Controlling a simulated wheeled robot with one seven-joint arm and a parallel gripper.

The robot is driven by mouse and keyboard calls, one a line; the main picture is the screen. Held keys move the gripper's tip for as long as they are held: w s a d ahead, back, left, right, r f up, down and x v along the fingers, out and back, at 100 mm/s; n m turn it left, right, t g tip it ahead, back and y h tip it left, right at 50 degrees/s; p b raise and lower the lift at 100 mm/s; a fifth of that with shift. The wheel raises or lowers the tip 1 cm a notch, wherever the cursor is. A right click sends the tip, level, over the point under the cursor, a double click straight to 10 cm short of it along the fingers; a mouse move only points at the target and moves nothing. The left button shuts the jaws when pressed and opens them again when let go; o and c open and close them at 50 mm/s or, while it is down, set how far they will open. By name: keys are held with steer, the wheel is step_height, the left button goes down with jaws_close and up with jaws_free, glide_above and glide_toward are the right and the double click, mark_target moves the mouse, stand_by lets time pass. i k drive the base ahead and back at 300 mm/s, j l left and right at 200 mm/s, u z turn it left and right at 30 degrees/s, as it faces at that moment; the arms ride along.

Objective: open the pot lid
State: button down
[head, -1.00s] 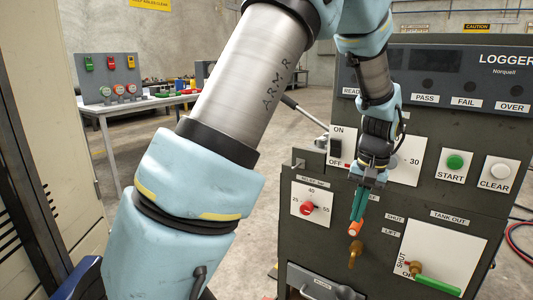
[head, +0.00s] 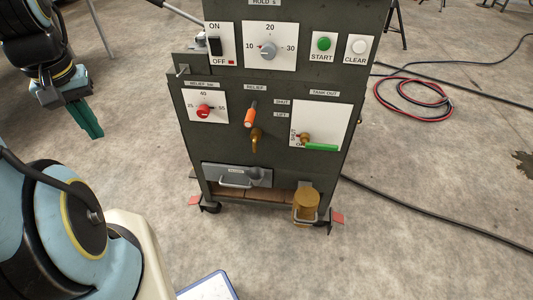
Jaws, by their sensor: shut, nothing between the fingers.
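A yellow-brown cylinder (head: 306,206), which looks like the pot, stands low at the right end of the cabinet's bottom shelf. A grey fitting (head: 305,187) is at its top and a thin grey loop handle shows at its front. I cannot make out the edge of a lid. My gripper (head: 92,132), with green fingers, hangs at the upper left. It is shut and empty, well to the left of the cabinet and apart from the pot.
The dark cabinet (head: 222,135) carries an orange relief lever (head: 250,113) above a brass spout (head: 256,140), a green tank-out handle (head: 321,147) and a grey drawer (head: 237,175). A blue-edged tray (head: 208,288) is at the bottom. Hoses (head: 412,105) lie at the right; the floor is mostly open.

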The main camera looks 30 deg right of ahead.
mark_target(306, 199)
steer(key=i+z, duration=0.1)
steer(key=z, duration=0.3)
steer(key=i+z, duration=0.1)
steer(key=z, duration=0.65)
steer(key=i+j+z, duration=0.1)
steer(key=z, duration=0.3)
